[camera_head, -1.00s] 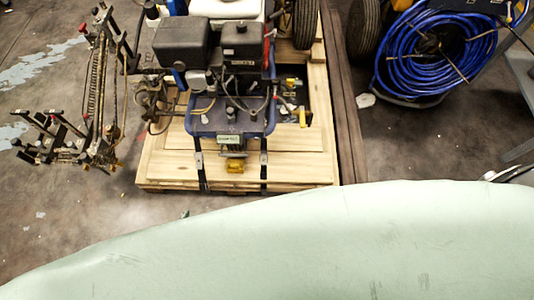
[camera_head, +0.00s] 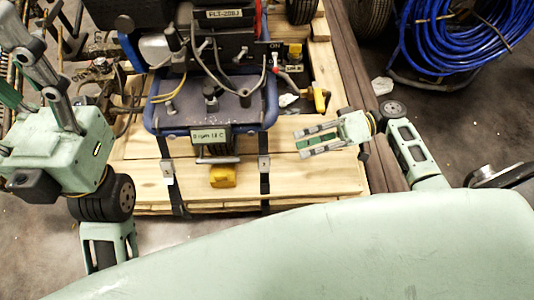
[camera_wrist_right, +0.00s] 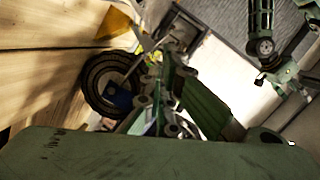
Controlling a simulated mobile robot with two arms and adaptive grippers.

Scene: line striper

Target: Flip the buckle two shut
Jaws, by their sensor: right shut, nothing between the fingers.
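Two dark straps run down the front of the pallet. The left strap carries a metal buckle (camera_head: 167,168) and the right strap another metal buckle (camera_head: 264,167). Which of them is buckle two, and whether either is fully shut, I cannot tell. My right gripper (camera_head: 298,143) is shut and empty above the pallet's right part, to the right of the right buckle and apart from it, its fingers pointing left. In the right wrist view its fingers are dark and partly hidden. My left gripper (camera_head: 40,75) is at the upper left, away from both buckles; its fingertips are unclear.
The striper machine (camera_head: 210,100) stands on the wooden pallet (camera_head: 330,185), with a small display (camera_head: 210,139) and a yellow block (camera_head: 222,176) between the straps. A yellow valve handle (camera_head: 319,98) is near my right gripper. A blue hose coil (camera_head: 465,40) lies at upper right.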

